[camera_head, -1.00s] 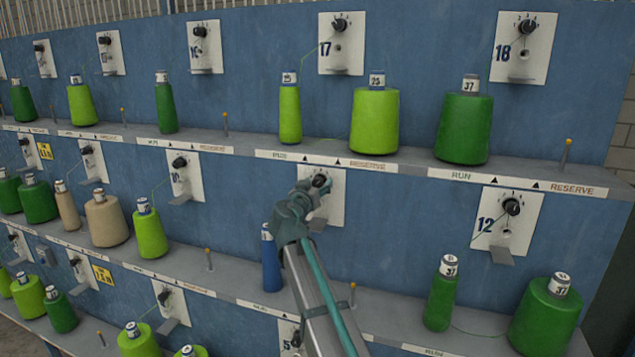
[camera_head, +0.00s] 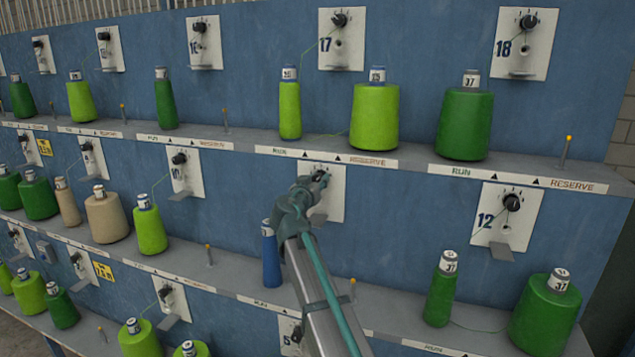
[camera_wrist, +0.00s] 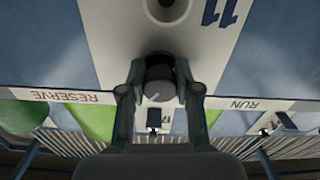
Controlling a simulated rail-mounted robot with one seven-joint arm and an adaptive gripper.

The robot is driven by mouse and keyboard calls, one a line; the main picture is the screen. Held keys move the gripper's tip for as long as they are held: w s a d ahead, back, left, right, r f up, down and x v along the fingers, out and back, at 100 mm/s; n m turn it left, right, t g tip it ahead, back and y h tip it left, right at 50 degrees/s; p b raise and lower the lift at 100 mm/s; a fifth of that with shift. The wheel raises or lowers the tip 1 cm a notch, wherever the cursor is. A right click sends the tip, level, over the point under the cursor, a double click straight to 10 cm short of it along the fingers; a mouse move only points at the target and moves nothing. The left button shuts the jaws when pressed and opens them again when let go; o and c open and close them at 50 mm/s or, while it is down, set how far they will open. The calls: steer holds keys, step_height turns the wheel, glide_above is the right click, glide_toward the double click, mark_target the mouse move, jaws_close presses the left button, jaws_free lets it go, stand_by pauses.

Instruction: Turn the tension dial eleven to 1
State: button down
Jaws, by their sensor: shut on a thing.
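The tension dial eleven (camera_wrist: 160,84) is a dark round knob on a white plate (camera_wrist: 110,40) marked 11, upside down in the wrist view. My gripper (camera_wrist: 160,92) has a finger on each side of the knob and is shut on it. A pale mark shows on the knob's face; the scale around it is hidden, so I cannot read the setting. In the head view, my gripper (camera_head: 316,181) covers most of the dial at the top of its white plate (camera_head: 334,205).
A blue bobbin (camera_head: 271,258) stands on the shelf just left of my arm. Dial 12's plate (camera_head: 505,225) is to the right. Green cones (camera_head: 374,120) stand on the shelf above.

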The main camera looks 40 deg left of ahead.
steer(key=shift+f, duration=0.1)
steer(key=shift+n+b, duration=1)
steer(key=n+b, duration=0.1)
steer(key=n, duration=0.1)
steer(key=shift+n+b, duration=0.3)
steer(key=shift+b, duration=0.05)
steer(key=n+b, duration=0.1)
steer(key=n, duration=0.1)
steer(key=shift+d+n, duration=0.1)
steer(key=shift+n, duration=0.3)
steer(key=n, duration=0.3)
steer(key=shift+r+n, duration=0.2)
steer(key=shift+n, duration=0.1)
steer(key=n+p, duration=0.2)
steer(key=n, duration=0.4)
steer(key=shift+r, duration=0.15)
steer(key=n+p, duration=0.2)
steer(key=n, duration=0.1)
steer(key=shift+n, duration=0.4)
steer(key=shift+n+p, duration=0.85)
steer(key=shift+n, duration=0.65)
